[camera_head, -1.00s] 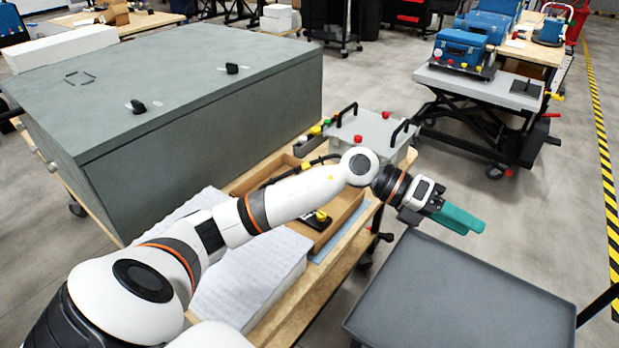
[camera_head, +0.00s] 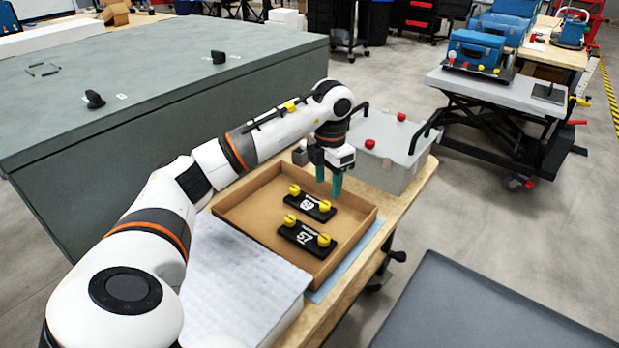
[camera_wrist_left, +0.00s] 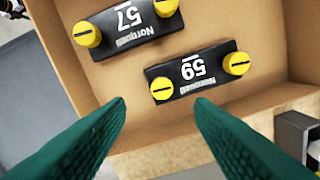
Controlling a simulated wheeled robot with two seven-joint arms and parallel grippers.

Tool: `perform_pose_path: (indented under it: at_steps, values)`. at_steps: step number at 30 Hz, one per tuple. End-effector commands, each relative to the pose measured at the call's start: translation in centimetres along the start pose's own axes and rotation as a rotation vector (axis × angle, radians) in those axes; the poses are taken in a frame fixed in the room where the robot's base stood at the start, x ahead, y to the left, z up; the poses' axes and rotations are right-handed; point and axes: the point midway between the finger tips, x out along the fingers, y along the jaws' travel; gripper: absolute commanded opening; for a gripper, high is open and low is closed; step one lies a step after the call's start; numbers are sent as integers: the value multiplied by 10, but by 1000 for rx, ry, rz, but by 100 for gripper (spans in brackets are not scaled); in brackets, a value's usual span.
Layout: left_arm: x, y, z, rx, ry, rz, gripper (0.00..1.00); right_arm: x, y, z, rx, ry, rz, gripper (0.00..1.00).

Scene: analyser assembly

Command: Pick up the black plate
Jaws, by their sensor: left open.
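Two black plates with yellow knobs lie in a cardboard box (camera_head: 235,222) on the wooden table. The plate marked 59 (camera_head: 311,205) is the farther one; the plate marked 57 (camera_head: 305,239) is nearer. In the left wrist view, plate 59 (camera_wrist_left: 197,71) lies just beyond the fingertips and plate 57 (camera_wrist_left: 126,27) is at the upper left. My left gripper (camera_head: 329,190) points down over the far right part of the box, above plate 59. Its green fingers (camera_wrist_left: 160,108) are apart with nothing between them. My right gripper is not in view.
A grey case (camera_head: 388,155) with red knobs and black handles stands behind the box. A white foam block (camera_head: 235,285) is in front of it. A large grey cabinet (camera_head: 150,130) stands to the left, a grey tray (camera_head: 480,310) at the lower right.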

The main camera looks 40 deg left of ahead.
Motion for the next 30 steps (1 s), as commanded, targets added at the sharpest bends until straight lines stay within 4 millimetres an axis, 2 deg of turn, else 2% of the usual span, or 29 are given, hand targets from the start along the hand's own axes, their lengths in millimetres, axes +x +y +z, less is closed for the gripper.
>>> perform_pose_path:
  at_steps: [5,9,12,17,23,24,26,30]
  values:
    - [13,0,1,0,-1,2,48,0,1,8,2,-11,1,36]
    - [32,-1,4,0,-3,2,48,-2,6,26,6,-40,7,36]
    - [48,-1,6,1,-2,3,48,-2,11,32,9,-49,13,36]
    - [61,-2,5,1,1,2,48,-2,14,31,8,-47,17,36]
    - [61,-2,5,1,2,1,48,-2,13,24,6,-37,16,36]
    - [61,-2,5,1,2,1,47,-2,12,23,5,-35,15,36]
    - [61,-2,5,1,2,1,37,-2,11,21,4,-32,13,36]
    - [61,-2,5,1,2,1,14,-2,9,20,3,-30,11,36]
